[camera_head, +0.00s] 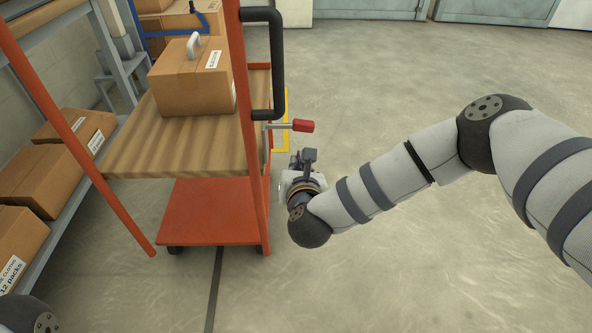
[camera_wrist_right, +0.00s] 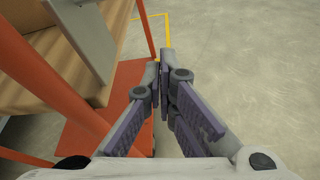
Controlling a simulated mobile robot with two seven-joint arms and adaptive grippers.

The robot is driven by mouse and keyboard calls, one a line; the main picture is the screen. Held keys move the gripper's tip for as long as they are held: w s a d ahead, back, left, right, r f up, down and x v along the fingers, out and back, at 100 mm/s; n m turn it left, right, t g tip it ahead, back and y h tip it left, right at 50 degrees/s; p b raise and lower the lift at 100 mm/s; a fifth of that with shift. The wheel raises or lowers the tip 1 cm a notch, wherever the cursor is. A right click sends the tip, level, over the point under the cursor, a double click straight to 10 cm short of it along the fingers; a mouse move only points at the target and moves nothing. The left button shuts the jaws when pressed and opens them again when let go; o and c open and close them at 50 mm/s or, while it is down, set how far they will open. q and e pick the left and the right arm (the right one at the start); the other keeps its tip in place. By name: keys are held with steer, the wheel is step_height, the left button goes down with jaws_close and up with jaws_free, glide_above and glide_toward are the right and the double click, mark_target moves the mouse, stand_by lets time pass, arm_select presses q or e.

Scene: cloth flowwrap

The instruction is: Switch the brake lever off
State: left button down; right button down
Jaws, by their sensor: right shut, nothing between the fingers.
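The brake lever (camera_head: 303,126) has a red grip on a thin metal rod. It sticks out to the right from the cart's near right orange post, roughly level in the head view. My right gripper (camera_head: 305,160) is just below the lever, apart from it in the picture; I cannot tell the depth between them. In the right wrist view the fingers (camera_wrist_right: 161,65) are together with nothing held. I cannot make out the red grip in that view. My left gripper is not in view.
The orange cart (camera_head: 210,210) has a wooden upper deck (camera_head: 185,150) carrying a cardboard box (camera_head: 192,80). A black handle (camera_head: 277,60) is fixed to its post above the lever. A shelf with boxes (camera_head: 75,130) stands left. The floor (camera_head: 400,75) to the right is clear.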

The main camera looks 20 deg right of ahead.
mark_target(291, 126)
steer(key=w+r, duration=0.1)
steer(key=w+d+r, duration=0.1)
steer(key=w, duration=0.1)
steer(key=shift+w+d+r, duration=0.1)
steer(key=shift+d+r, duration=0.1)
steer(key=shift+r, duration=0.15)
steer(key=shift+r, duration=0.1)
steer(key=shift+d+r+n+p, duration=0.15)
steer(key=shift+r+n+p, duration=0.25)
steer(key=shift+r+p, duration=0.45)
